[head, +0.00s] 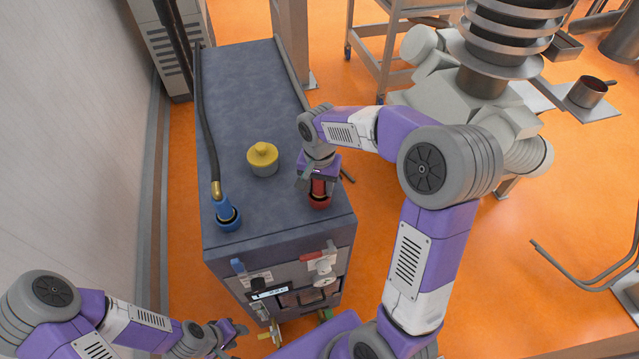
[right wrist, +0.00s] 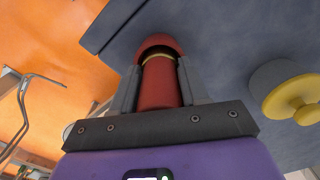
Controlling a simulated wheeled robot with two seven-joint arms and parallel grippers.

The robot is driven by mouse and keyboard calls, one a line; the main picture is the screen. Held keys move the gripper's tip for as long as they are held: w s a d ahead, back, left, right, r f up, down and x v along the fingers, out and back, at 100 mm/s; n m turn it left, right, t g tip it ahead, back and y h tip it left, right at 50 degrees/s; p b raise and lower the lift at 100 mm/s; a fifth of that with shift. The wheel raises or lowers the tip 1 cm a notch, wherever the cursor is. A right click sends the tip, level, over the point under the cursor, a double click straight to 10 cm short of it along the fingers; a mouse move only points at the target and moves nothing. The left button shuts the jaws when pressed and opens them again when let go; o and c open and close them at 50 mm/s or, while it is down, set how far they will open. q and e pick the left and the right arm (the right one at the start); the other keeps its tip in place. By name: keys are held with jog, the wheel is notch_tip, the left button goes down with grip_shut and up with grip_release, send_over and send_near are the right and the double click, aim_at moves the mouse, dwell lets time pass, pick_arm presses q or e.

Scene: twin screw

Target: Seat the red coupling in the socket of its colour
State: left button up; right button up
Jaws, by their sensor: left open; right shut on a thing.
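The red coupling (right wrist: 158,85) is held between the two fingers of my right gripper (right wrist: 157,82), which is shut on it. Its brass-ringed end points into the dark mouth of the red socket (right wrist: 158,42); how deep it sits I cannot tell. In the head view my right gripper (head: 318,182) is right over the red socket (head: 320,202), at the cabinet top's front right, with the red coupling (head: 318,186) between its fingers. My left gripper (head: 236,336) is open and empty, low in front of the cabinet.
A blue coupling (head: 223,206) on a dark hose (head: 205,125) stands at the blue socket (head: 229,222), front left. A yellow-capped fitting (head: 262,158) stands mid-top and shows beside my right gripper in the wrist view (right wrist: 290,95). Levers (head: 318,261) project from the cabinet front (head: 235,280).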

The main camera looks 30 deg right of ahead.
jog(key=o, duration=1.8)
jog(key=shift+r+p, duration=2.8)
jog(key=shift+r, duration=0.75)
